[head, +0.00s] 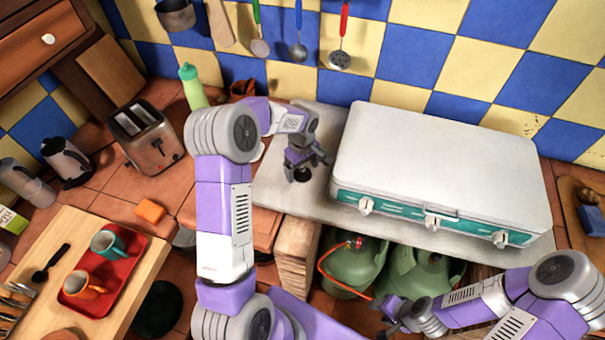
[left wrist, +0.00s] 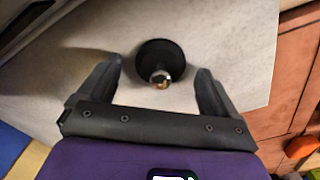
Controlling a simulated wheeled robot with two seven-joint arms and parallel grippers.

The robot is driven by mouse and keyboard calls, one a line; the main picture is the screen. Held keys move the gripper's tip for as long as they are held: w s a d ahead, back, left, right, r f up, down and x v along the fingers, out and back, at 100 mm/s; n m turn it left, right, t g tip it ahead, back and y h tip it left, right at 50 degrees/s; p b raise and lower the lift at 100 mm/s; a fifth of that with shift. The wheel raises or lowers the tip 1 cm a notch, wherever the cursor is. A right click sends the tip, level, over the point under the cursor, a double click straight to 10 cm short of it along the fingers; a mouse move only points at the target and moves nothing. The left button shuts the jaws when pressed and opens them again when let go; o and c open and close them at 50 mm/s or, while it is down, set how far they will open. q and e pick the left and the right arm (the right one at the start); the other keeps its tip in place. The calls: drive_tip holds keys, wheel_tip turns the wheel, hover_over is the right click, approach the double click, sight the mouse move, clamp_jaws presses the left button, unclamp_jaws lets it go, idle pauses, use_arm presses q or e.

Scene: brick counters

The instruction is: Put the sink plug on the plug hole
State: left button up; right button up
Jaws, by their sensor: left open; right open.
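The sink plug (left wrist: 160,58) is a black round disc with a small shiny metal knob, lying on the pale grey worktop (left wrist: 235,45). In the head view it is a small dark shape (head: 302,175) left of the white stove. My left gripper (head: 307,162) is just above it, open and empty; in the left wrist view the plug sits between and slightly beyond the two fingertips (left wrist: 160,72). I cannot tell whether the fingers touch it. My right gripper (head: 398,318) is open, low at the bottom of the head view, away from the plug. I see no plug hole.
The closed white stove (head: 440,160) with its green front stands right of my left gripper. Green gas bottles (head: 352,265) sit below the worktop. A green bottle (head: 192,87) and toaster (head: 142,137) stand to the left. A red tray (head: 103,280) holds cups.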

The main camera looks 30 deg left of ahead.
use_arm(q)
drive_tip(key=shift+f, duration=0.15)
drive_tip(key=shift+c, duration=0.2)
drive_tip(key=c, duration=1.1)
